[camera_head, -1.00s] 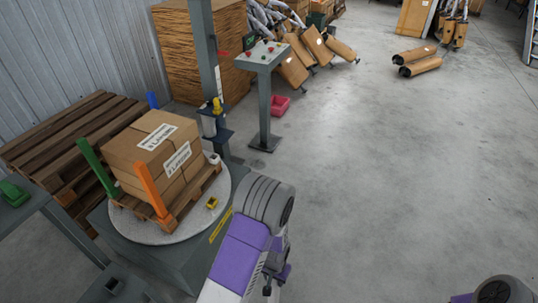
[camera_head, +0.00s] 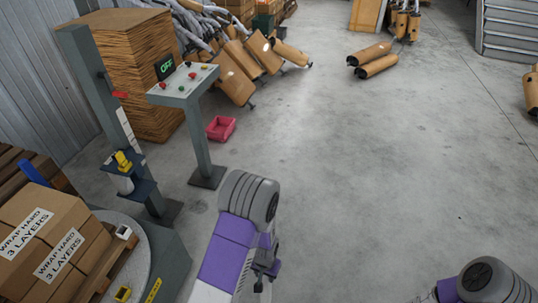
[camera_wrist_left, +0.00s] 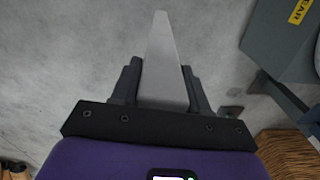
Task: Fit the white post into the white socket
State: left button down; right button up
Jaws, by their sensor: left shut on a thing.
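My left gripper (camera_head: 266,264) hangs over bare floor to the right of the turntable in the head view. In the left wrist view its two dark fingers (camera_wrist_left: 162,82) are shut on a pale, tapering post (camera_wrist_left: 163,50), which I take for the white post. The post cannot be made out in the head view. The white socket (camera_head: 123,232), a small block with a dark opening, sits at the pallet's back right corner, left of and apart from the gripper. My right arm shows only in part at the lower right; its gripper is out of view.
Wrapped boxes (camera_head: 45,235) stand on a pallet on the round turntable (camera_head: 150,265). A yellow socket (camera_head: 122,293) is near its front edge. The mast (camera_head: 105,120) and the control stand (camera_head: 195,130) rise behind. A pink bin (camera_head: 220,128) lies on the floor.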

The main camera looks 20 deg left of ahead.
aim_at(53, 248)
jog(key=u, duration=0.3)
jog(key=i, duration=1.55)
jog(key=u, duration=1.8)
jog(key=i, duration=0.85)
jog(key=u, duration=0.8)
